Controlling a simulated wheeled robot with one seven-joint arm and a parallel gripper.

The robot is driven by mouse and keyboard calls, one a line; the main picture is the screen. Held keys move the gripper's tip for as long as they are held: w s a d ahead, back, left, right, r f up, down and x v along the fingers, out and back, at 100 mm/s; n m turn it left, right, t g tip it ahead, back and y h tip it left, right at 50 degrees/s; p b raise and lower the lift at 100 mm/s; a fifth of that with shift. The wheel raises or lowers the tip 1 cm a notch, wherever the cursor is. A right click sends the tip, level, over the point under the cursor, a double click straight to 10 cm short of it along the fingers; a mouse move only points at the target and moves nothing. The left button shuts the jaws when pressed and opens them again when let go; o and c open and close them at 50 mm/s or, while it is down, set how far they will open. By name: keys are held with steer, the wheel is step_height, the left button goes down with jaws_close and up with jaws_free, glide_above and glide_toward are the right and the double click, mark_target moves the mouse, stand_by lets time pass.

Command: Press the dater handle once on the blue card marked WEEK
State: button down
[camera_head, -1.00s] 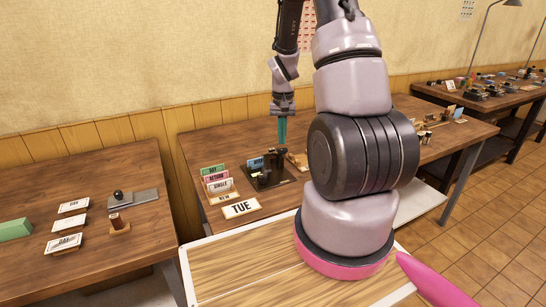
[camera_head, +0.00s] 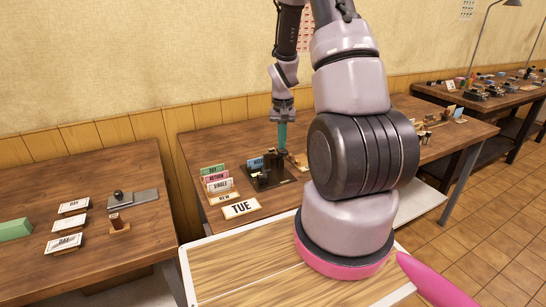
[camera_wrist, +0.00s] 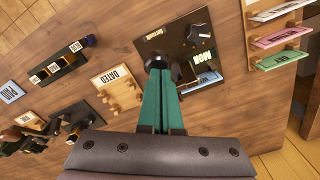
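The dater (camera_head: 268,170) stands on a dark base plate on the middle table; its dark plate also shows in the wrist view (camera_wrist: 183,35). A blue card (camera_head: 255,163) is at the plate's left side. In the wrist view a pale blue card (camera_wrist: 200,82) lies at the plate's near right corner; its lettering is too small to read surely. My gripper (camera_head: 282,148) has its green fingers closed together, pointing down. In the wrist view my gripper (camera_wrist: 158,70) has its fingertips at a dark round knob on the plate's left edge. Whether they touch it cannot be told.
A wooden tray marked DATED (camera_wrist: 117,90) and a dark stand with labels (camera_wrist: 62,60) lie left in the wrist view. Bare wood separates them.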

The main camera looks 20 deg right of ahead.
steer(key=shift+f, duration=1)
steer(key=shift+r, duration=2.25)
steer(key=shift+r, duration=0.1)
step_height(320, 180, up, 5)
steer(key=shift+f, duration=0.1)
